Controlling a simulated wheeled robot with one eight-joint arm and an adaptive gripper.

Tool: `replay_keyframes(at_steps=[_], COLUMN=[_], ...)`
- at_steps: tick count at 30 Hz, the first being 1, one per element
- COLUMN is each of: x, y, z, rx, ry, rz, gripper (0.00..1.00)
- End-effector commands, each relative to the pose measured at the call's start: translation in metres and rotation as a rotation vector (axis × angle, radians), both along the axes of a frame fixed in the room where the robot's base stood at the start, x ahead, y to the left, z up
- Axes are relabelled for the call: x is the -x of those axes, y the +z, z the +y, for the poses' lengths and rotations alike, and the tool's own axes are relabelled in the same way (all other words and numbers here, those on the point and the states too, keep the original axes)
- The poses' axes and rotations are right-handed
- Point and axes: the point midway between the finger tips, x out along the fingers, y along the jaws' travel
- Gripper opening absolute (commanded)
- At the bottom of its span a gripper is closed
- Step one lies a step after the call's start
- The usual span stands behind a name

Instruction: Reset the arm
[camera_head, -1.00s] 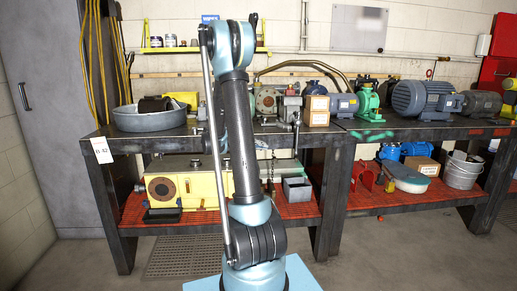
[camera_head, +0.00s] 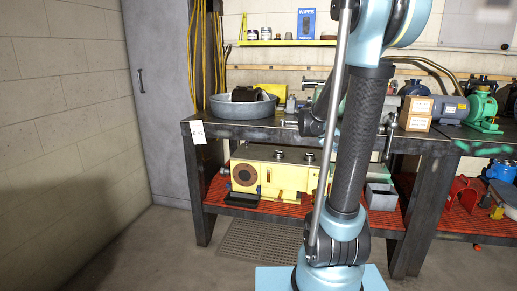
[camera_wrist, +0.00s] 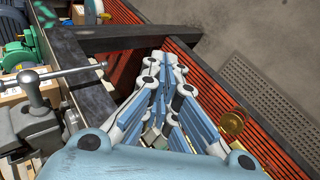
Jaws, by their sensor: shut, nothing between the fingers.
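My arm (camera_head: 352,150) stands upright in front of the workbench in the head view, its upper part running out of the top of the picture. My gripper (camera_wrist: 166,78) shows in the wrist view with its blue-and-grey fingers together and nothing between them. It points down past the bench's dark edge, over the red lower shelf (camera_wrist: 128,12). The gripper cannot be made out in the head view, where my arm hides the middle of the bench.
A workbench (camera_head: 230,132) carries a grey basin (camera_head: 240,109), cardboard boxes (camera_head: 415,122) and a green pump (camera_head: 484,110). A yellow machine (camera_head: 275,178) sits on its lower shelf. In the wrist view a grey vise-like tool (camera_wrist: 35,125) stands close left. Floor at the left is clear.

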Motion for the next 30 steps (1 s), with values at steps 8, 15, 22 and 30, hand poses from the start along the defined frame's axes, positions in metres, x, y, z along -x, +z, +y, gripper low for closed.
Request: replay_keyframes(at_steps=[8,15,22,30], x=[0.057,0.103,0.145,0.189], y=[-0.014,-0.032,-0.053,-0.080], z=[0.031,0.062,0.094,0.134], rx=[-0.182,-0.338,-0.488,-0.661], ry=[0.032,0.056,0.076,0.096], rz=[-0.017,-0.036,-0.061,-0.095], gripper=[0.00,0.00,0.00,0.00])
